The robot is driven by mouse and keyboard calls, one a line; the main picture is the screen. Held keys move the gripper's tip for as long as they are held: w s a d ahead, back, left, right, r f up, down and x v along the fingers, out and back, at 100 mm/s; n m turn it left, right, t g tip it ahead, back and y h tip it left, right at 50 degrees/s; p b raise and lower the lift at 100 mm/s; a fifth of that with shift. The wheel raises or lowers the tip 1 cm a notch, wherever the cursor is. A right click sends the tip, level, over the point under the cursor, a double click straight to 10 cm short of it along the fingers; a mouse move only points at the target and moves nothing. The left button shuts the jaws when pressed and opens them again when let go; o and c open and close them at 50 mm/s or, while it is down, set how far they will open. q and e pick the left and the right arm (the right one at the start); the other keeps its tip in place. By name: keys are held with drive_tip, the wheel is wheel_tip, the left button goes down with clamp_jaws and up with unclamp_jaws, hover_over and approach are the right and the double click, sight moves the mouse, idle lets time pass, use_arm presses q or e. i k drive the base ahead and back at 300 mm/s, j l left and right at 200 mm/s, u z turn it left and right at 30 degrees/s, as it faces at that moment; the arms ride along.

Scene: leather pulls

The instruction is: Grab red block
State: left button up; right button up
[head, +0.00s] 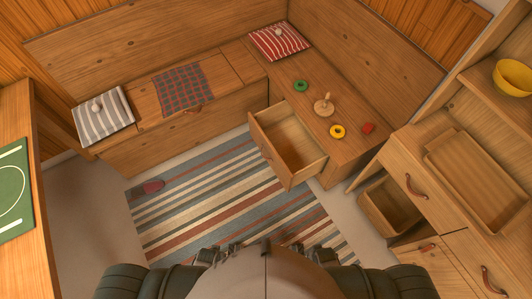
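A small red block (368,128) lies on the wooden bench top (350,148), near its right end. It sits to the right of a yellow ring (337,131). My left gripper (222,256) shows only in part at the bottom, close to my body. My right gripper (310,255) also shows only in part at the bottom. Both are far from the block and seem to touch nothing. Their fingers are too small and too hidden to tell whether they are open.
A green ring (301,86) and a wooden peg stand (324,105) are on the bench. An open, empty-looking drawer (262,140) juts out below them. A cabinet (415,180) with another open drawer (388,208) stands at right.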

sight(367, 127)
drive_tip(key=l+z, duration=0.15)
drive_tip(key=z, duration=0.3)
drive_tip(key=i+z, duration=0.15)
drive_tip(key=z, duration=0.3)
drive_tip(key=i+l+z, duration=0.1)
drive_tip(key=z, duration=0.4)
drive_tip(key=i+z, duration=0.1)
drive_tip(key=z, duration=0.35)
